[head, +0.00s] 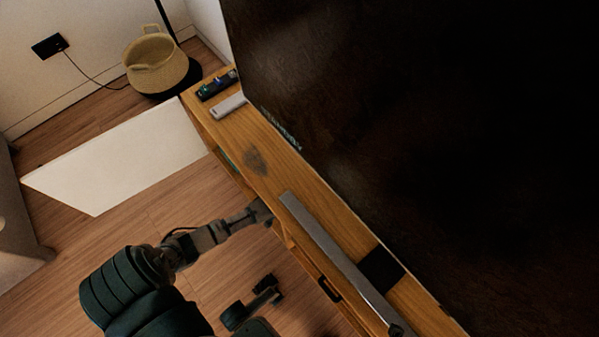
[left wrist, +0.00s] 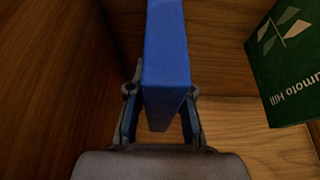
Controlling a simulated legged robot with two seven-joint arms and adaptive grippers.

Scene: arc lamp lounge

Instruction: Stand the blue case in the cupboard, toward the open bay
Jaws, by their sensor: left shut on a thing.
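The blue case (left wrist: 166,60) is a slim blue block held upright between the fingers of my left gripper (left wrist: 160,118) in the left wrist view. Wooden walls of the cupboard (left wrist: 215,35) surround it, and its lower end is near the wooden floor. A green box (left wrist: 285,65) with white lettering stands to its right, apart from it. In the head view my left gripper (head: 262,210) reaches to the front of the cupboard (head: 230,128), its tips partly hidden by the top. My right gripper (head: 268,287) hangs low in front of the cupboard; its jaw opening is unclear.
A large dark screen (head: 420,130) stands on the cupboard top, with a grey bar (head: 340,260) and a white remote (head: 229,105). A white panel (head: 120,155) lies left of the cupboard, near a woven basket (head: 158,65). Wooden floor is bare between.

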